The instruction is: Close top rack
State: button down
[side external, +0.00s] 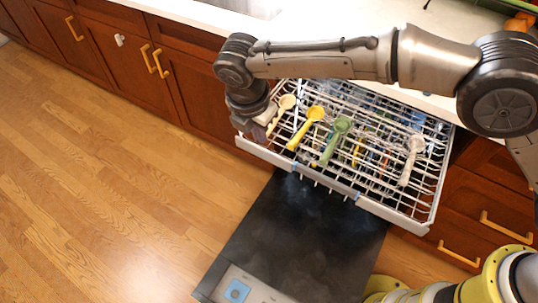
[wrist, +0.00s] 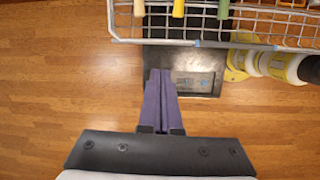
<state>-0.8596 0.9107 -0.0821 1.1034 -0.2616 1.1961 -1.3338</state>
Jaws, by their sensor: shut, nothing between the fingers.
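The top rack (side external: 400,217) is a white wire rack pulled out from under the counter. It holds several spoon-like utensils, including a yellow one (side external: 310,120), a green one (side external: 338,130) and a pale one (side external: 411,158). My gripper (side external: 264,117) is at the rack's left front corner in the side view, where its fingertips are hard to make out. In the wrist view, my gripper's purple fingers (wrist: 160,72) are together and empty. The rack's rim (wrist: 124,41) crosses above them there. I cannot tell whether they touch the rack.
The dishwasher door (side external: 290,245) lies open below the rack, dark with a grey panel at its end. Wooden cabinets with yellow handles (side external: 160,63) stand on both sides. A pale counter (side external: 210,14) runs above. The wooden floor (side external: 110,170) at left is clear.

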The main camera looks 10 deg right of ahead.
aim_at(316, 99)
jog(key=s+a+f, duration=0.2)
jog(key=s+f, duration=0.1)
jog(key=f, duration=0.1)
jog(key=w+d+f, duration=0.4)
jog(key=f, duration=0.5)
jog(key=shift+w+d+n, duration=0.2)
jog(key=shift+w+n, duration=0.05)
jog(key=shift+n, duration=0.15)
jog(key=shift+f, duration=0.1)
jog(key=w+d, duration=1.9)
jog(key=shift+w+d, duration=0.35)
jog(key=shift+s+a, duration=0.1)
